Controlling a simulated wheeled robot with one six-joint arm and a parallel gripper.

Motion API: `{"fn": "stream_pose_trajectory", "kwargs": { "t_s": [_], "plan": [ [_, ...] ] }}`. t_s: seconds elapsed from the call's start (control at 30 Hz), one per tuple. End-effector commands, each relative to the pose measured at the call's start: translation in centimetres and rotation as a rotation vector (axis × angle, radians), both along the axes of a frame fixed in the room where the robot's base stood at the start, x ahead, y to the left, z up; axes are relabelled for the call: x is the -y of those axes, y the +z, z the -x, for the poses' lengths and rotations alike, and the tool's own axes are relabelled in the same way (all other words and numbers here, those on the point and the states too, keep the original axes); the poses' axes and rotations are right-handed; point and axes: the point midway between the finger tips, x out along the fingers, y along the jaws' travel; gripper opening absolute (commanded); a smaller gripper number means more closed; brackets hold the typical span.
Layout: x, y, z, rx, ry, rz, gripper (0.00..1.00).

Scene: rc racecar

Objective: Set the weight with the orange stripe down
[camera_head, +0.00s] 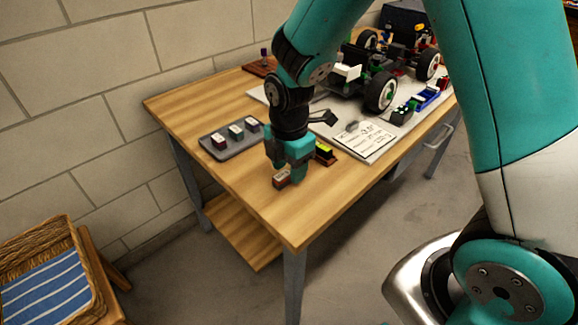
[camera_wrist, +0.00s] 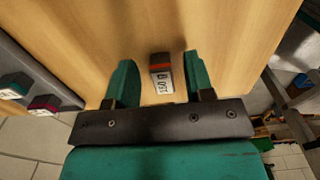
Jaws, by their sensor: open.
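The weight with the orange stripe (camera_wrist: 161,73) is a small dark block with a white label, on the bare wooden table top between my fingers in the wrist view. It also shows in the head view (camera_head: 281,180), just at my fingertips. My gripper (camera_head: 290,176) points down at the table near its front edge. In the wrist view my gripper (camera_wrist: 160,75) has its two teal fingers spread, with a gap on each side of the weight. The weight looks to rest on the table.
A grey tray (camera_head: 243,145) with several small weights stands to the left. A white board (camera_head: 372,152) with papers carries a model car (camera_head: 380,92) behind. A small dark holder with a yellow-green block (camera_head: 325,152) stands just right of my gripper. The front table corner is clear.

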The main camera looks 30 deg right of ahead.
Motion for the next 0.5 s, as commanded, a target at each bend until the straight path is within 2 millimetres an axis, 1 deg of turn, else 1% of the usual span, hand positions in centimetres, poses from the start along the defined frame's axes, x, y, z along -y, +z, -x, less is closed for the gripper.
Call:
{"fn": "stream_pose_trajectory", "kwargs": {
  "t_s": [0.17, 0.3, 0.4, 0.5],
  "plan": [
    [0.0, 3.5, -0.1, 0.007, 0.0, -0.001, 0.48],
    [0.0, 6.7, -0.1, 0.008, 0.0, -0.002, 0.48],
    [0.0, 8.7, -0.1, 0.007, 0.0, -0.001, 0.48],
    [0.0, 10.3, -0.1, 0.005, 0.0, -0.002, 0.48]
  ]
}}
